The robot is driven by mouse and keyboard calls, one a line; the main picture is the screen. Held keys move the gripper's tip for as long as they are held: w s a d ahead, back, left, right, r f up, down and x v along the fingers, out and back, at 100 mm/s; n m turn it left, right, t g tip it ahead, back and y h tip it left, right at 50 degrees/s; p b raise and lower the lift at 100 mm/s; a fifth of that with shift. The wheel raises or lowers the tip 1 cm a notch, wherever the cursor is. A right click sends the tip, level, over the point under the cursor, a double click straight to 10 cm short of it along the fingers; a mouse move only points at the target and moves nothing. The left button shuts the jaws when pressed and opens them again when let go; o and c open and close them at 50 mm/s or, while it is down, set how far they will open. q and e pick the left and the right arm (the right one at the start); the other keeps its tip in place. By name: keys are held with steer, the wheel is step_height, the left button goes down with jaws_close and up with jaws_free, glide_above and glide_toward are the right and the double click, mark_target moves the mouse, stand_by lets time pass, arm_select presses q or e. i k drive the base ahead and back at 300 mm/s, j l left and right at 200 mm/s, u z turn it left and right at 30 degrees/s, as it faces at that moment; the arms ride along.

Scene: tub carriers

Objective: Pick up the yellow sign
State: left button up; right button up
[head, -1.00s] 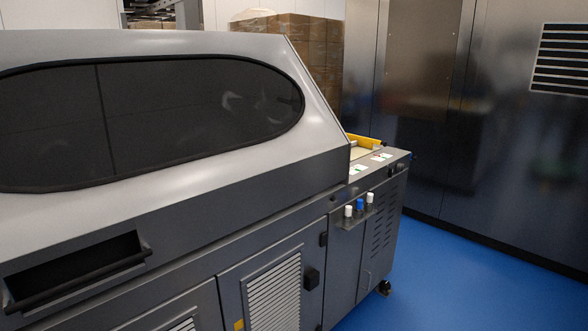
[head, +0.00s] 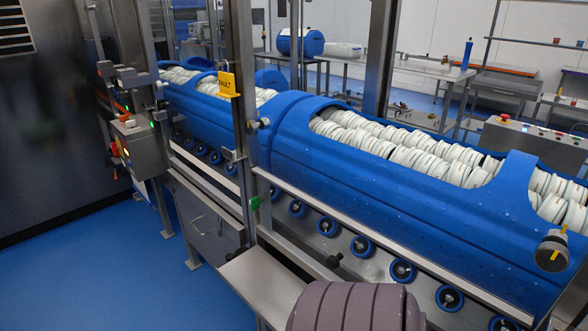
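A small yellow sign (head: 229,84) with dark lettering shows in the head view, left of centre and high up. It is upright against a metal post of the machine frame, beside the blue tub carriers. Neither of my grippers is in view, and nothing is seen touching the sign.
Long blue carriers (head: 400,186) hold rows of white tubs and run across the view. A metal shelf (head: 262,288) juts out at the front, with a ribbed mauve object (head: 355,308) beside it. Blue floor (head: 110,270) is clear at the lower left.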

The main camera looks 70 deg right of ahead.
mark_target(226, 80)
steer(key=z, duration=1.8)
